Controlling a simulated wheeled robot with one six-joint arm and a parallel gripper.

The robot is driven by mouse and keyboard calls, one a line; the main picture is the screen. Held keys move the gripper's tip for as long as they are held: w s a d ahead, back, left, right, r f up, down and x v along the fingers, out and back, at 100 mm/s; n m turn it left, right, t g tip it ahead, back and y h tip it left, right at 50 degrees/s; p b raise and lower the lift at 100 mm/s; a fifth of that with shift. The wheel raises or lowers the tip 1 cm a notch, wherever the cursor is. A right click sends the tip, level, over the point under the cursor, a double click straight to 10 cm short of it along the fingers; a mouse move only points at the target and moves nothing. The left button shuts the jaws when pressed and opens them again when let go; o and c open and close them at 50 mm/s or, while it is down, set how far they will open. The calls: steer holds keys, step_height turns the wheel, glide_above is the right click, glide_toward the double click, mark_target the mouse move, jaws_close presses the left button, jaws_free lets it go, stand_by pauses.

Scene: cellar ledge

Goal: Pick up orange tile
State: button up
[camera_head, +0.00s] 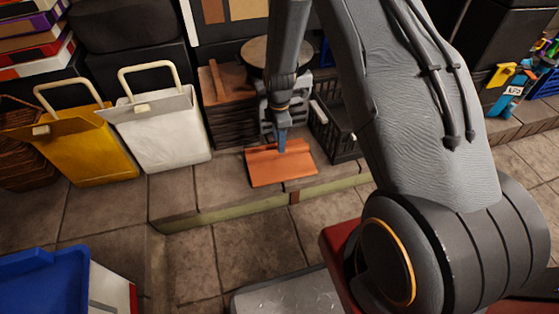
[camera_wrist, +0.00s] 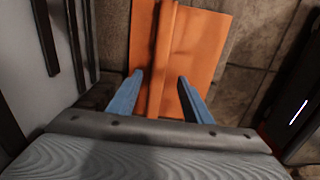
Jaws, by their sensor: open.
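The orange tile (camera_head: 280,166) lies flat on the stone ledge (camera_head: 212,185) in the head view, near the ledge's front edge. It has a raised ridge, which runs between my fingers in the wrist view (camera_wrist: 200,45). My gripper (camera_head: 282,148) points down at the tile's far part. In the wrist view my gripper (camera_wrist: 160,92) shows two blue fingers apart, one on each side of the ridge. I cannot tell whether the fingertips touch the tile. The lower part of the tile in the wrist view is hidden by my gripper.
A wooden crate (camera_head: 230,125) stands behind the tile, and a black basket (camera_head: 338,130) stands to its right. White (camera_head: 165,130) and yellow (camera_head: 85,145) bags stand to the left. A blue container (camera_head: 45,280) is at the lower left. The ledge left of the tile is bare.

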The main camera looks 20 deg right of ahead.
mark_target(280, 159)
steer(key=shift+w+a+f+b, duration=0.15)
steer(key=shift+f+b, duration=1.35)
steer(key=shift+f, duration=1.2)
steer(key=shift+r, duration=0.1)
steer(key=shift+c, duration=0.3)
jaws_close()
